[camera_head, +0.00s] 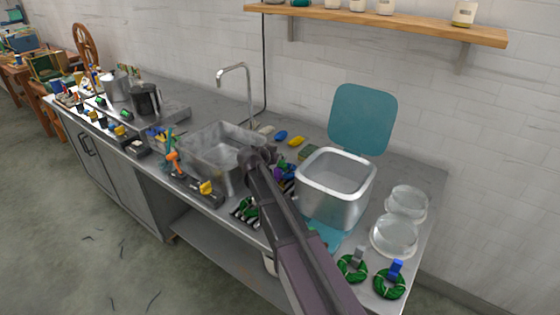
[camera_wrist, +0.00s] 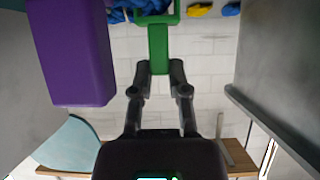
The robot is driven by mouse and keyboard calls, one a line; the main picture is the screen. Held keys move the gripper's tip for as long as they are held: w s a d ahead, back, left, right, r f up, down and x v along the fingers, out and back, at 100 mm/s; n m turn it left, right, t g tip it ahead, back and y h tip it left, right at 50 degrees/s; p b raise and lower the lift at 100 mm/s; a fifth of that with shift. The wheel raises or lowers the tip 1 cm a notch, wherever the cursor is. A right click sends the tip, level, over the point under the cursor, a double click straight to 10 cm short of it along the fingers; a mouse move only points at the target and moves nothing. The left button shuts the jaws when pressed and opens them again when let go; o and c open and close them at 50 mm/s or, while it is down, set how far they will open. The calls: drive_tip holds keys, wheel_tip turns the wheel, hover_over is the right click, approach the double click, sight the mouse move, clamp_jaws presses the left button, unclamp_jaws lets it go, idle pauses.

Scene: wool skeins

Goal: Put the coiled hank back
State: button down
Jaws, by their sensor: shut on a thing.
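My gripper (camera_wrist: 159,72) is shut on a green tab (camera_wrist: 158,48) in the wrist view. The tab widens into a green frame at the picture's top edge. Dark blue coiled strands (camera_wrist: 125,10) show around that frame; I cannot tell whether they are joined to it. A large purple block (camera_wrist: 72,50) is close at the left. In the head view my gripper (camera_head: 255,157) is at the right side of the sink, and its grasp is hidden. Two green coiled hanks, one with a grey tab (camera_head: 352,269) and one with a blue tab (camera_head: 389,283), lie at the counter's front right.
A metal bin (camera_head: 335,200) with a raised teal lid (camera_head: 362,120) stands right of my gripper. Two clear round jars (camera_head: 395,236) stand beyond it. Mixed coloured pieces (camera_head: 286,174) crowd between sink (camera_head: 208,160) and bin. A faucet (camera_head: 236,70) and wall shelf (camera_head: 400,22) are behind.

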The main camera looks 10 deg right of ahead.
drive_tip(key=shift+f, duration=0.25)
drive_tip(key=c, duration=0.6)
unclamp_jaws()
drive_tip(key=shift+r, duration=0.2)
drive_tip(key=shift+s+a+r, duration=0.1)
drive_tip(key=shift+r, duration=0.05)
drive_tip(key=shift+s+a+r+p, duration=0.2)
drive_tip(key=shift+s+p, duration=0.05)
drive_tip(key=shift+p, duration=0.15)
drive_tip(key=p+v, duration=0.5)
drive_tip(key=v, duration=0.6)
drive_tip(key=shift+f, duration=0.15)
drive_tip(key=shift+f, duration=0.1)
